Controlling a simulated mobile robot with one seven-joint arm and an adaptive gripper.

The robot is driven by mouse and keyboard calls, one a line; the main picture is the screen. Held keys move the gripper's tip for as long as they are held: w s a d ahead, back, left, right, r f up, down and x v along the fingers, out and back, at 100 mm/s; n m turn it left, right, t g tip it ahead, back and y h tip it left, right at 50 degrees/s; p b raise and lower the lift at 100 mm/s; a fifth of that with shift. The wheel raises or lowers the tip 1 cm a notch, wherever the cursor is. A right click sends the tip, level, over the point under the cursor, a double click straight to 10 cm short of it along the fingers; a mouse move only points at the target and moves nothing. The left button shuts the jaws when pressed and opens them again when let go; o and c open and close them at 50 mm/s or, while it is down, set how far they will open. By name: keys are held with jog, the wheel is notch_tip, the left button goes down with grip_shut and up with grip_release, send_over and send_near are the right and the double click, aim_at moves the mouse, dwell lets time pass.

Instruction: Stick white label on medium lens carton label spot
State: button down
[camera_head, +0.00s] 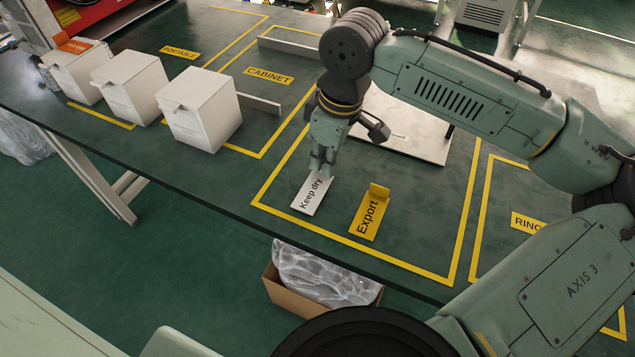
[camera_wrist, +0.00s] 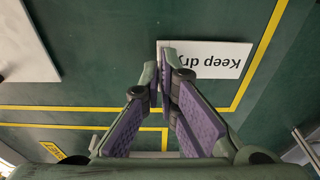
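The white label (camera_head: 311,193), reading "Keep dry", lies at the table's surface inside a yellow-outlined area. It also shows in the wrist view (camera_wrist: 210,59), to the right of my fingertips. My gripper (camera_head: 322,168) points down at the label's far end. In the wrist view my gripper (camera_wrist: 160,72) has its fingers drawn close together at the label's short edge, and they appear shut on it; the exact contact is hidden. Three white box-like cartons (camera_head: 205,112) stand at the left of the table; I cannot tell which is the medium lens carton or see its label spot.
A yellow label (camera_head: 369,215) reading "Export", with an upturned tab, lies right of the white one. A white panel (camera_head: 415,138) is behind my gripper. Low white strips (camera_head: 290,47) stand farther back. An open cardboard box (camera_head: 290,303) with clear wrap sits below the table edge.

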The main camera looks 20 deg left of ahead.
jog(key=shift+r+p, duration=3.4)
jog(key=shift+r, duration=0.4)
jog(key=shift+f, duration=0.1)
